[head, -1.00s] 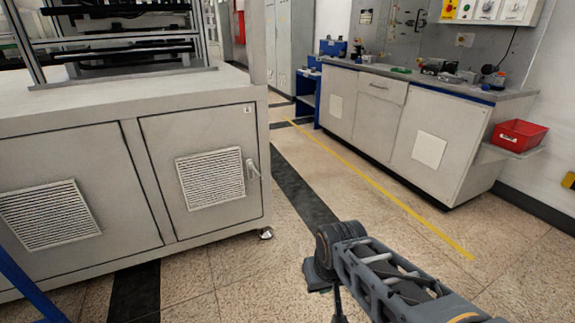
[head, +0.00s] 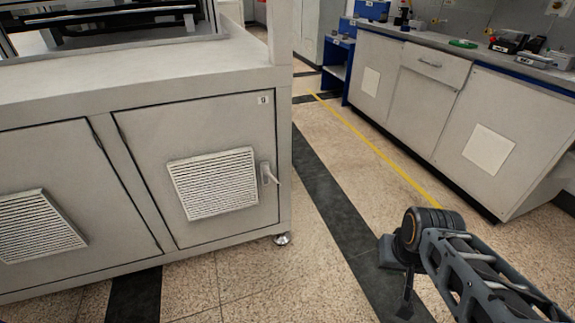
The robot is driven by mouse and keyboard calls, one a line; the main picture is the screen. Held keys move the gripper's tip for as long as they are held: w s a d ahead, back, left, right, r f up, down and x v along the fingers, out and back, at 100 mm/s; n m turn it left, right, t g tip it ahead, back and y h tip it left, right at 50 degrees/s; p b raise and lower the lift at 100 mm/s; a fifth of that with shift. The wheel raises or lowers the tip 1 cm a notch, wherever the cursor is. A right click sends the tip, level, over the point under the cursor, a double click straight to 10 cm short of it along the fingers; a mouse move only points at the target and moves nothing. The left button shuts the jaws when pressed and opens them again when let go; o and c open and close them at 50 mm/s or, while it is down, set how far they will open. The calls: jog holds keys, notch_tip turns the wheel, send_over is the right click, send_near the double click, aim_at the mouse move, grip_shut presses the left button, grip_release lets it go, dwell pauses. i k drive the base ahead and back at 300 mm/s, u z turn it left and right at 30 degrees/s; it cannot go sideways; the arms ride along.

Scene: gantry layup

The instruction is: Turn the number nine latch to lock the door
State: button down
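The number nine door (head: 140,140) is a grey cabinet panel with a white vent grille, and it looks closed in its frame. A small white label with a 9 (head: 263,99) is at its upper right corner. The latch (head: 268,174) is a small light handle on the door's right edge, its lever slanting down to the right. My gripper (head: 403,290) is at the lower right, over the floor, well to the right of the latch and touching nothing. Its fingers are small and dark, so their opening is unclear.
A second vented door (head: 45,165) is to the left on the same cabinet. The cabinet stands on a caster (head: 282,239). A workbench (head: 420,105) with tools is at the right. Open tiled floor with a yellow line (head: 375,150) lies between.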

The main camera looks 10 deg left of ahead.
aim_at(265, 169)
jog(key=u, duration=0.55)
jog(key=i, duration=0.9)
jog(key=u, duration=0.8)
